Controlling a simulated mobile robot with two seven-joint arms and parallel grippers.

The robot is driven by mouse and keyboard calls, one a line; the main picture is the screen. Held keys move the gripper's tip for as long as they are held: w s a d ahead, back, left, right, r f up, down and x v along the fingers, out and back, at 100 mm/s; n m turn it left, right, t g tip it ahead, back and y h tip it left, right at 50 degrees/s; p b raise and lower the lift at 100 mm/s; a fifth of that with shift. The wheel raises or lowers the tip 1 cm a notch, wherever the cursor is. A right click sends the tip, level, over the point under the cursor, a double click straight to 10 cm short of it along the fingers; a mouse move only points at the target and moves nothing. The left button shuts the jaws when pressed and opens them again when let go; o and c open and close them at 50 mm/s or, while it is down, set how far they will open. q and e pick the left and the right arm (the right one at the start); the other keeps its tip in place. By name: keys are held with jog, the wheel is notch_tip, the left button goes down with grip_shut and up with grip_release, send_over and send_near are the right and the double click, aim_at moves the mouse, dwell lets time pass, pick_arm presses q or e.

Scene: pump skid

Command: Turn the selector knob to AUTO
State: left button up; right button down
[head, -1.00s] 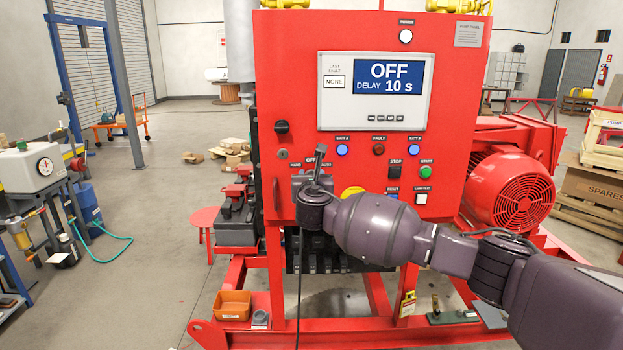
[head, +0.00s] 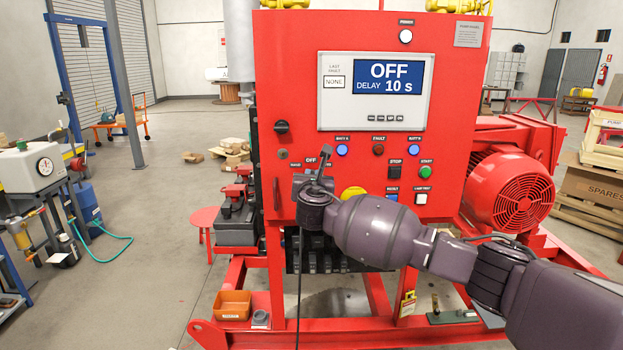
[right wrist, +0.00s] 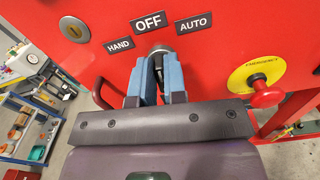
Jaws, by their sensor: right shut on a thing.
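The selector knob (right wrist: 161,50) is on the red panel below the HAND, OFF and AUTO labels. Only its dark, rounded top edge shows in the right wrist view; the fingers hide the rest. My right gripper (right wrist: 159,70) has its blue fingertips closed around the knob, roughly upright under the OFF label (right wrist: 149,21). The AUTO label (right wrist: 193,24) is to the right and HAND (right wrist: 119,45) to the left. In the head view my right gripper (head: 317,175) covers the knob. The panel display (head: 388,77) reads OFF, DELAY 10 s. My left gripper is out of view.
A yellow-ringed red emergency button (right wrist: 262,88) sits right of the knob. A key lock (right wrist: 74,29) is at upper left. Other buttons, including a green one (head: 425,172), are to the right. A red handle (head: 276,194) stands out at the panel's left edge.

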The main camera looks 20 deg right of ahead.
jog(key=shift+s+d+f+m+b, duration=0.1)
jog(key=shift+d+m, duration=0.05)
jog(key=shift+m, duration=1.3)
jog(key=shift+w+d+f+m+b, duration=0.1)
jog(key=shift+m, duration=1.3)
jog(key=shift+s+d+f+m+b, duration=0.1)
jog(key=shift+d+m, duration=0.05)
jog(key=shift+m, duration=1.3)
jog(key=c, duration=1.2)
grip_release()
jog(key=shift+o, duration=0.2)
jog(key=v, duration=1.1)
jog(key=shift+r, duration=0.1)
